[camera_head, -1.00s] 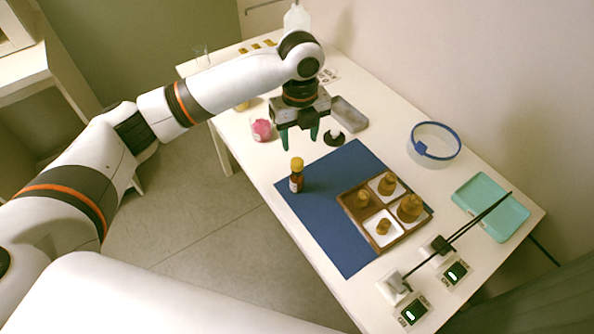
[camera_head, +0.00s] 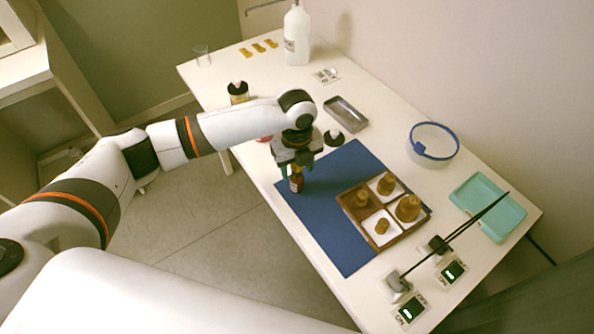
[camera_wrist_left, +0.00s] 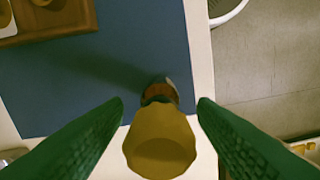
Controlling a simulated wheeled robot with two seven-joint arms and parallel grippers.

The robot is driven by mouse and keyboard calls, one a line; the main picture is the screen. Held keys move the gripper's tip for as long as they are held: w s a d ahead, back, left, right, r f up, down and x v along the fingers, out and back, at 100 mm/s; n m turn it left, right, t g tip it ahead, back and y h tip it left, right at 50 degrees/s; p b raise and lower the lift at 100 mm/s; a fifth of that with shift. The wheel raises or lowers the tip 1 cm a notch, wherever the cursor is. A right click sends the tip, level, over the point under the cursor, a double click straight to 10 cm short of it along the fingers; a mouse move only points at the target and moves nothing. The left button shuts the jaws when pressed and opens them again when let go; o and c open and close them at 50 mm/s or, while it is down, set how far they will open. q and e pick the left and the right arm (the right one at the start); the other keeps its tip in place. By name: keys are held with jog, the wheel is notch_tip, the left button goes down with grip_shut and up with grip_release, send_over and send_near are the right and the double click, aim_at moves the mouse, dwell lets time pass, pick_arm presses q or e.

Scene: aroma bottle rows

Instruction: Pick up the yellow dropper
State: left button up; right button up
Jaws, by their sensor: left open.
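The yellow dropper is the yellow cap (camera_wrist_left: 160,145) on a small dark bottle (camera_head: 296,183). The bottle stands upright near the left edge of the blue mat (camera_head: 335,232). My left gripper (camera_head: 297,170) is open, directly above and around the bottle's top, hiding the yellow cap in the head view. In the left wrist view its two green fingers (camera_wrist_left: 160,108) lie on either side of the cap, with a gap on both sides. My right gripper is not in view.
A grey metal tray (camera_head: 346,114), a clear blue-rimmed bowl (camera_head: 433,146) and a teal tray (camera_head: 487,206) stand farther off.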

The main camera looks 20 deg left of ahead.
pick_arm(q)
jog(key=shift+c, duration=0.4)
jog(key=c, duration=0.6)
notch_tip(320, 180, up, 10)
jog(key=shift+r+b, duration=0.1)
jog(key=shift+b, duration=0.3)
